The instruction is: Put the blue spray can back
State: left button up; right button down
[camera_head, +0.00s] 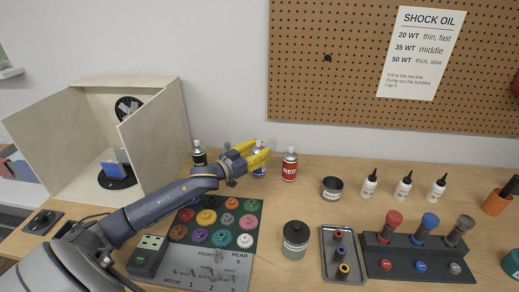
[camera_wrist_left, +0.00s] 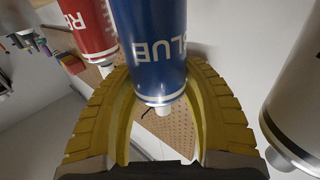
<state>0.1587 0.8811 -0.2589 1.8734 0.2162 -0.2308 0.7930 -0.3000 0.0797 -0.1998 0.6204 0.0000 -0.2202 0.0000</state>
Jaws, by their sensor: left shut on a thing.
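The blue spray can (camera_wrist_left: 152,50) stands between the yellow fingers of my left gripper (camera_wrist_left: 158,125), which is shut on it. In the head view the can (camera_head: 259,169) is mostly hidden behind the fingers of the left gripper (camera_head: 254,158). It is in line with a red spray can (camera_head: 289,165) to its right and a black spray can (camera_head: 199,155) to its left, near the back of the table. Whether its base touches the table is hidden. My right gripper is not in view.
An open spray booth (camera_head: 160,118) with a turntable (camera_head: 117,176) stands at the left. A mat with colored gears (camera_head: 248,221) lies below my left arm. A tin (camera_head: 331,188), white dropper bottles (camera_head: 403,187), a jar (camera_head: 295,240) and a shock stand (camera_head: 390,262) fill the right side.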

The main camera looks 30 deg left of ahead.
pick_arm(q)
jog(key=o, duration=1.5)
jog(key=shift+c, duration=0.2)
jog(key=shift+r, duration=0.45)
jog(key=v, duration=1.2)
jog(key=shift+r, duration=0.1)
